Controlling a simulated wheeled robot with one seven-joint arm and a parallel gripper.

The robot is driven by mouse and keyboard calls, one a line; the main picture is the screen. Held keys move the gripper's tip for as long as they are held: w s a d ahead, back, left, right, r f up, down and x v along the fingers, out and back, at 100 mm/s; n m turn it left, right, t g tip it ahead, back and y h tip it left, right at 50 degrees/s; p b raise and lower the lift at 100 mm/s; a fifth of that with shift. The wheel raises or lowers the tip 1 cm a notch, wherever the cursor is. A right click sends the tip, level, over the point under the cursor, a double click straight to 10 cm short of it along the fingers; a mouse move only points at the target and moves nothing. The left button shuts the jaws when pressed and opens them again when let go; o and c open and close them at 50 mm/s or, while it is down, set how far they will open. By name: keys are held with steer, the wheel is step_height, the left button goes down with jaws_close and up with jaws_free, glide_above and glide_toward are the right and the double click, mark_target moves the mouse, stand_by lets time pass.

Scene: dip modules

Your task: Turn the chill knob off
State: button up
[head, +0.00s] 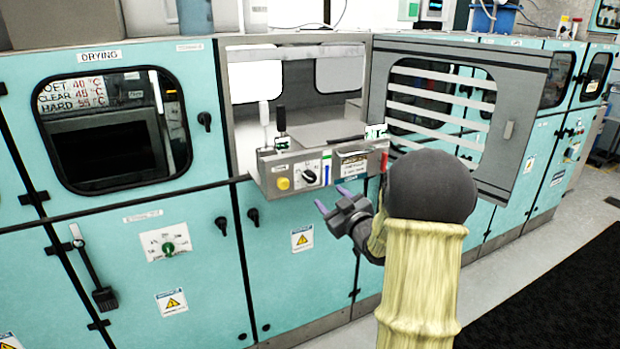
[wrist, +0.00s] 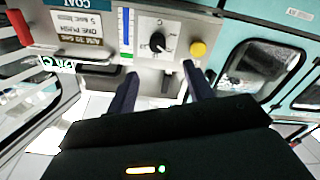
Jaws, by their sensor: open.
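A black rotary knob (head: 309,177) on a white dial plate sits on the front of a small grey control panel (head: 270,190). The knob also shows in the wrist view (wrist: 157,42), where the panel appears upside down. Its dial lettering is too small to read, so I cannot confirm that it is the chill knob. My gripper (head: 333,198) is open and empty, just in front of the panel and slightly below and right of the knob. In the wrist view its two dark fingers (wrist: 160,72) point toward the knob, apart from it.
A yellow button (head: 283,184) is left of the knob. Two levers (head: 281,125) rise behind the panel. A slatted grey door (head: 505,160) stands open to the right. A green knob (head: 168,247) is on the lower left cabinet. Free floor (head: 540,262) lies at right.

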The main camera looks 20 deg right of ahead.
mark_target(312, 180)
steer(key=w+p, duration=0.3)
steer(key=w, duration=0.9)
steer(key=shift+w, duration=0.25)
steer(key=c, duration=1)
